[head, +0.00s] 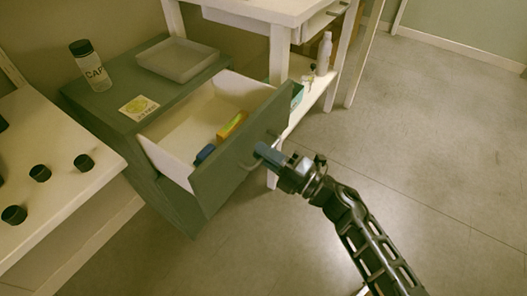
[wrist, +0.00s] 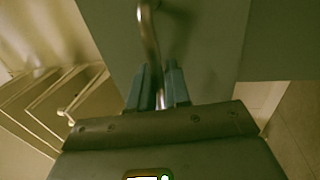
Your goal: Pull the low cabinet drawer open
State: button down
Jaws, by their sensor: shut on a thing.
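The low green-grey cabinet (head: 98,92) stands left of centre in the head view. Its drawer (head: 240,150) is pulled well out, showing a white inside with a yellow-orange box (head: 232,126) and a blue item (head: 204,154) in it. My gripper (head: 262,152) is at the drawer front, shut on the curved metal handle (head: 250,164). In the wrist view the handle (wrist: 149,40) runs down between my two blue-grey fingers (wrist: 160,88). The part of the handle between the fingers is partly hidden.
On the cabinet top are a capped bottle (head: 94,68), a shallow tray (head: 177,60) and a yellow-marked card (head: 139,108). A white table (head: 60,190) with several dark caps stands at left. A white shelf unit (head: 279,50) stands behind the drawer. The floor at right is clear.

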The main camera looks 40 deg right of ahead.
jog(key=c, duration=1.3)
grip_release()
jog(key=v, duration=0.8)
jog(key=shift+p, duration=0.4)
jog(key=s+a+r+m+g+h, duration=0.2)
jog(key=s+a+r+m+h, duration=0.3)
jog(key=s+m, duration=0.7)
jog(key=s+a+r+m+g+h, duration=0.1)
jog(key=s+a+r+m+g, duration=0.15)
jog(key=s+r+m, duration=0.9)
notch_tip(320, 180, up, 18)
jog(key=s+n+p, duration=0.2)
jog(key=p, duration=1.9)
jog(key=shift+a+p, duration=0.15)
jog(key=shift+p, duration=0.2)
